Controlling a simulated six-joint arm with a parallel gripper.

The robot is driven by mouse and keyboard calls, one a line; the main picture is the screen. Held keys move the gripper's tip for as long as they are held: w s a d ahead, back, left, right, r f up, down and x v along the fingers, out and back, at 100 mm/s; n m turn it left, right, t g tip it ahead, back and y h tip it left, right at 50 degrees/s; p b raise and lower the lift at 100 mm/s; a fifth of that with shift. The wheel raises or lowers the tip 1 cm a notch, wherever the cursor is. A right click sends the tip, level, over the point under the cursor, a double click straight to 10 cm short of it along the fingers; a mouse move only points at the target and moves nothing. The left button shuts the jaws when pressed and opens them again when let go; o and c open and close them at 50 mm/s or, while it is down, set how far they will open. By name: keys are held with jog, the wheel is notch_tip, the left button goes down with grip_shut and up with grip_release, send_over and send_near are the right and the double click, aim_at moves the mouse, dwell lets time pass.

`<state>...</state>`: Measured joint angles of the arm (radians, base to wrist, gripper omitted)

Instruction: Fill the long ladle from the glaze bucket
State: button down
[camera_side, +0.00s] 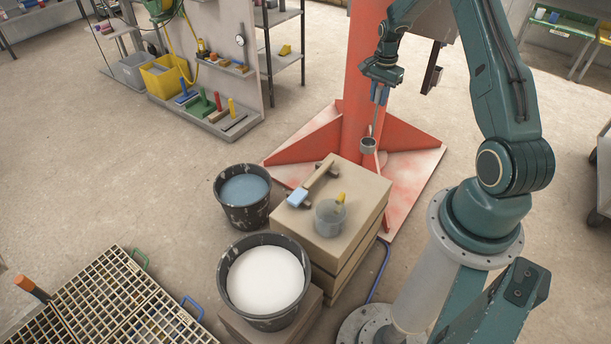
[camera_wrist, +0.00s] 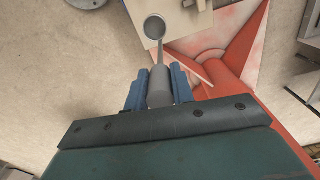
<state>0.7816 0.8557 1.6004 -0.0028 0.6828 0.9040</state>
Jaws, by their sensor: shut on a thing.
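My gripper (camera_side: 379,95) is shut on the handle of the long ladle, which hangs upright beside the red column. The ladle's grey cup (camera_side: 368,145) is at the lower end, up in the air and apart from both buckets. In the wrist view my gripper's blue fingers (camera_wrist: 158,88) clasp the thick grey handle, and the round ladle cup (camera_wrist: 155,28) shows at the top; it looks empty. A dark bucket of white liquid (camera_side: 264,322) stands at lower centre, and a dark bucket of blue-grey liquid (camera_side: 245,218) stands behind it. I cannot tell which is the glaze bucket.
The red column (camera_side: 368,70) rises close beside the ladle. A grated rack (camera_side: 105,305) lies at lower left.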

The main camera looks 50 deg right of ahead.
jog(key=w+a+f+n, duration=0.15)
jog(key=w+a, duration=0.25)
jog(key=a, duration=0.5)
jog(key=w+a+f+n, duration=0.15)
jog(key=w+a, duration=0.25)
jog(key=a, duration=0.4)
jog(key=w+a+f+n, duration=0.1)
jog(key=w+a+n, duration=0.2)
jog(key=a, duration=0.6)
jog(key=s+a+f+n, duration=0.1)
jog(key=a+f+n, duration=0.1)
jog(key=a, duration=1)
jog(key=s+a+f+n, duration=0.2)
jog(key=a+n, duration=0.1)
jog(key=a, duration=1)
jog(key=shift+s, duration=0.15)
jog(key=shift+a+f, duration=0.1)
jog(key=shift+f, duration=0.1)
notch_tip(320, 180, down, 19)
jog(key=shift+r, duration=0.25)
